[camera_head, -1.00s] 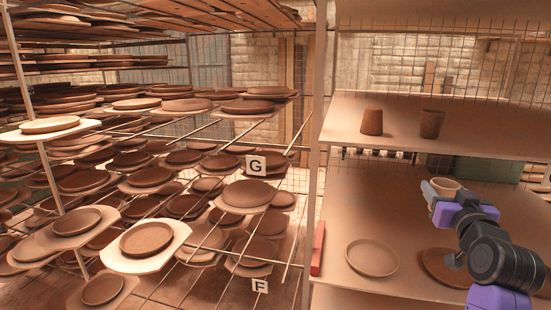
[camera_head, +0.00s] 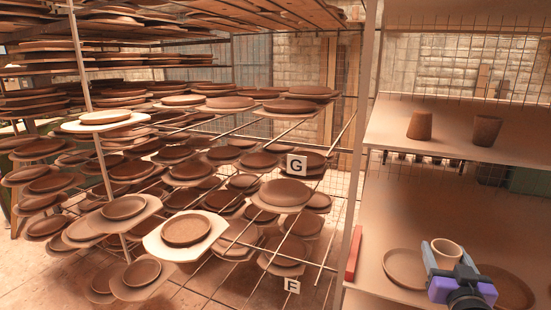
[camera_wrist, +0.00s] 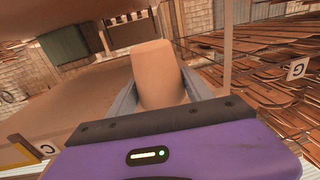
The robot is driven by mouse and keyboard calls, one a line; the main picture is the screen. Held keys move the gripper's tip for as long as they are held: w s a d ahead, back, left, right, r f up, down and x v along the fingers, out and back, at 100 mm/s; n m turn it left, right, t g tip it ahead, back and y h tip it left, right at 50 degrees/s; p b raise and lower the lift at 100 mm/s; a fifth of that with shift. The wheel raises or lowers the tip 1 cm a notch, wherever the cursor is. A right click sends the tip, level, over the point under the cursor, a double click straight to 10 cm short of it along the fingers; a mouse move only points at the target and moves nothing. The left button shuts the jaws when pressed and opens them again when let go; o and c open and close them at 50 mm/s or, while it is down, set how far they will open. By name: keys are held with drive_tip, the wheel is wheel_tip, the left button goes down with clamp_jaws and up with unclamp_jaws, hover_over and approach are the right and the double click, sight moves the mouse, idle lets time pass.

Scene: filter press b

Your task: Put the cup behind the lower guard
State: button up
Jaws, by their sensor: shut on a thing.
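A pale clay cup (camera_head: 447,252) is held in my gripper (camera_head: 446,260), at the lower right of the head view. In the wrist view the cup (camera_wrist: 158,75) stands between the two grey fingers, which close on its sides. The cup shows in front of the lower shelf (camera_head: 405,215), between two round plates in the picture; its height above the shelf is hard to tell. A red bar (camera_head: 354,253) stands along the left edge of the lower shelf, left of my gripper and apart from it. It may be the lower guard.
A pale plate (camera_head: 403,268) and a darker plate (camera_head: 508,287) lie on the lower shelf. Two brown cups (camera_head: 420,126) (camera_head: 487,130) stand on the upper shelf (camera_head: 450,110). A post (camera_head: 360,150) and a rack with many plates (camera_head: 185,230) are at the left.

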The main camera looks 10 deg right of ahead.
drive_tip(key=s+a+f+n+y, duration=0.1)
drive_tip(key=s+a+f, duration=0.3)
drive_tip(key=a+f, duration=0.4)
drive_tip(key=s+a+f+n+t+y, duration=0.1)
drive_tip(key=s+a+f+y, duration=0.3)
drive_tip(key=a+f, duration=0.4)
drive_tip(key=s+a+f+n+y, duration=0.2)
drive_tip(key=s+a+f, duration=0.4)
drive_tip(key=f, duration=0.8)
drive_tip(key=a+n, duration=0.1)
drive_tip(key=a, duration=0.2)
drive_tip(key=shift+s+f+t+y, duration=0.2)
drive_tip(key=shift+s+t+y, duration=0.05)
drive_tip(key=shift+t+y, duration=0.05)
